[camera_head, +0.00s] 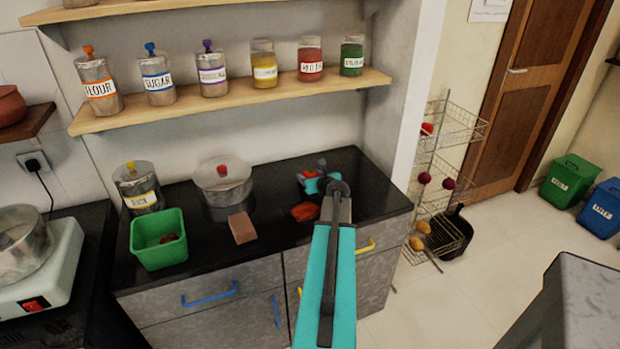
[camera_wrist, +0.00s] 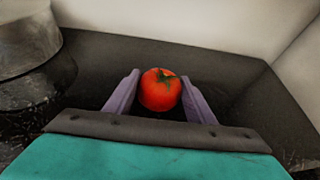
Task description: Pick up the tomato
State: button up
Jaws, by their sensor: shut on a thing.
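The tomato (camera_wrist: 160,90) is round and red with a green stem. In the wrist view it sits between the two purple fingers of my gripper (camera_wrist: 160,96), which is shut on it. In the head view my gripper (camera_head: 313,182) is over the right part of the black counter, at the end of my teal arm. The tomato is mostly hidden there by the gripper. I cannot tell whether it touches the counter.
On the counter, a green bin (camera_head: 158,240), a brownish block (camera_head: 242,228), a lidded pot (camera_head: 223,185) and a red-orange item (camera_head: 304,212) stand near my arm. A shelf (camera_head: 240,98) with several jars hangs above. A wire rack (camera_head: 440,180) stands right.

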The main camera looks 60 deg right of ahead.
aim_at(312, 173)
jog(key=shift+r, duration=0.55)
jog(key=shift+s+a+r+b, duration=0.15)
jog(key=shift+s+r, duration=0.15)
jog(key=shift+r, duration=0.25)
jog(key=shift+s+r+b, duration=0.15)
jog(key=shift+s+r, duration=0.1)
jog(key=shift+r, duration=0.25)
jog(key=s+a+b, duration=0.1)
jog(key=s, duration=0.4)
jog(key=s+a+r, duration=0.1)
jog(key=s, duration=0.3)
jog(key=s+a+b, duration=0.1)
jog(key=s, duration=0.4)
jog(key=shift+s+r+b, duration=0.25)
jog(key=shift+s+b, duration=0.05)
jog(key=shift+r, duration=0.1)
